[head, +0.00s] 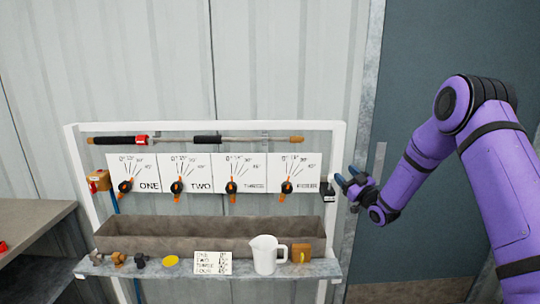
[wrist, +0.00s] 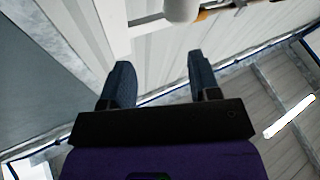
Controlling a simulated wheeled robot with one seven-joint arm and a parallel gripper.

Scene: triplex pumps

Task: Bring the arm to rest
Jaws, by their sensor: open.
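My purple arm (head: 478,150) comes in from the right of the head view, bent at the elbow. My gripper (head: 346,182) is at the right end of the white rack, close to its right post; I cannot tell whether it touches. In the wrist view my gripper (wrist: 162,85) shows two dark fingers spread apart with nothing between them.
The white rack (head: 336,150) holds a spray lance (head: 230,140), several dial panels with orange-tipped knobs, and a trough (head: 215,234). Its shelf bears a white jug (head: 265,255), a card and small fittings. A dark door (head: 450,60) stands behind my arm. A bench (head: 30,225) is at left.

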